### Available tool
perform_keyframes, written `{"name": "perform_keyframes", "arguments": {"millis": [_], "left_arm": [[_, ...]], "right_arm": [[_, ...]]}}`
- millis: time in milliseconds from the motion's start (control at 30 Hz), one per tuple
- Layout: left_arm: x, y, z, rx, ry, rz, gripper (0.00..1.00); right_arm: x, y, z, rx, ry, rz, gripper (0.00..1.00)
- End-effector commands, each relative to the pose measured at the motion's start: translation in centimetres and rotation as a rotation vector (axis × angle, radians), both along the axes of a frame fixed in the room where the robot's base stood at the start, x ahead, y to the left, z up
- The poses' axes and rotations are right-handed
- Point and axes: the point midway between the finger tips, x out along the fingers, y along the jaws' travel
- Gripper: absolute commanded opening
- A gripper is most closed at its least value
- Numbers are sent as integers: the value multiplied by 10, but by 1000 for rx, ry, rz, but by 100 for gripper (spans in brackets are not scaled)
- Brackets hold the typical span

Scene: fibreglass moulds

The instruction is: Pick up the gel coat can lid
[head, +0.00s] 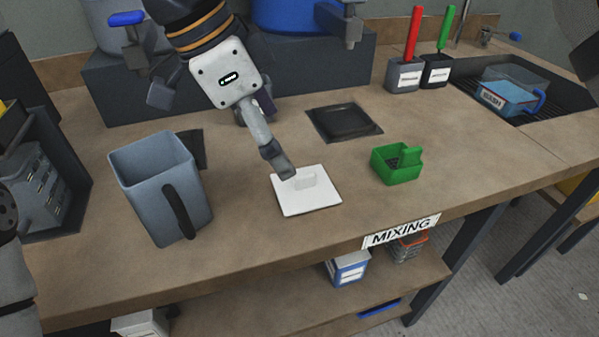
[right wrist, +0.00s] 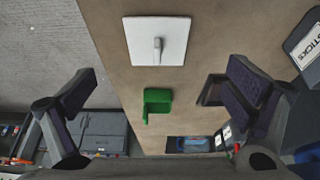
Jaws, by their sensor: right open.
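The gel coat can lid is a white square plate (head: 308,203) with a small raised handle, lying flat on the brown bench. It also shows at the top of the right wrist view (right wrist: 175,50), handle in the middle. My right gripper (head: 268,137) comes down from the top of the head view, with one fingertip overlapping the lid's back edge there. In the right wrist view the gripper's (right wrist: 165,88) two fingers are wide apart with nothing between them touching the pads. The lid shows ahead of the gap. My left gripper is not in view.
A grey jug (head: 150,190) stands left of the lid. A green tray (head: 398,172) is to the right, and a dark square plate (head: 344,122) lies behind. A raised dark block (head: 130,85) with drums and taps is at the back. The bench front near the lid is clear.

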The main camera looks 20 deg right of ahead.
Motion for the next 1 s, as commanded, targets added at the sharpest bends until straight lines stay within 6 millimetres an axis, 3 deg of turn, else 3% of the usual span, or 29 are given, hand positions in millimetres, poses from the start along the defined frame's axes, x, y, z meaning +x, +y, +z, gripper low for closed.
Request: {"name": "perform_keyframes", "arguments": {"millis": [433,700,733,1000], "left_arm": [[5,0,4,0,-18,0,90],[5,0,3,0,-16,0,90],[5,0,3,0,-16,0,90],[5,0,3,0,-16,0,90]], "right_arm": [[-4,-34,-67,0,0,-1,97],[-4,-36,-75,0,-1,-1,97],[-4,-36,-75,0,-1,-1,94],[-4,-36,-75,0,0,0,37]]}}
